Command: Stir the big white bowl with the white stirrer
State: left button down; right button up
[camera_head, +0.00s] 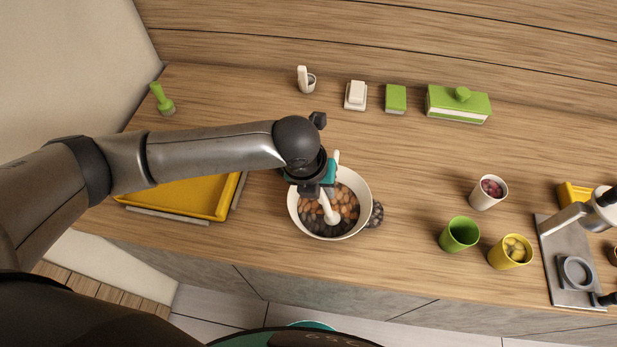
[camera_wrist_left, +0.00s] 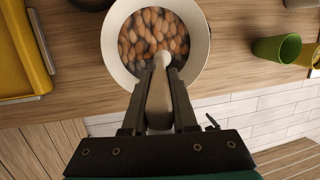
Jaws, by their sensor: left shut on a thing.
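The big white bowl (camera_head: 364,188) stands on the wooden counter and holds many brown and dark nut-like pieces. It also fills the upper middle of the left wrist view (camera_wrist_left: 203,48). My left gripper (camera_head: 319,190) is over the bowl's left part, shut on the white stirrer (camera_head: 328,210). The stirrer's rounded lower end is inside the bowl, at the contents; its other end shows just above the gripper. In the left wrist view the stirrer (camera_wrist_left: 160,98) lies between both fingers. How deep its end sits is hard to tell. My right gripper is not seen.
A yellow tray (camera_head: 232,192) lies left of the bowl, under my left arm. A dark lumpy thing (camera_head: 376,214) is against the bowl's right side. Green (camera_head: 459,234), yellow (camera_head: 509,252) and white (camera_head: 488,192) cups stand right. A green-lidded box (camera_head: 459,102) is behind.

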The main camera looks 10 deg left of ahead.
pick_arm(q)
jog(key=shift+w+a+p, duration=0.25)
jog(key=shift+w+a, duration=0.2)
jog(key=shift+a, duration=0.25)
jog(key=shift+w+a+p, duration=0.2)
jog(key=shift+w+a, duration=0.2)
jog(key=shift+a, duration=0.3)
jog(key=shift+w+a+p, duration=0.25)
jog(key=shift+w+a, duration=0.2)
jog(key=shift+a, duration=0.25)
jog(key=shift+s+d, duration=0.25)
jog(key=shift+s, duration=0.3)
jog(key=shift+s+d, duration=0.25)
jog(key=shift+s, duration=0.3)
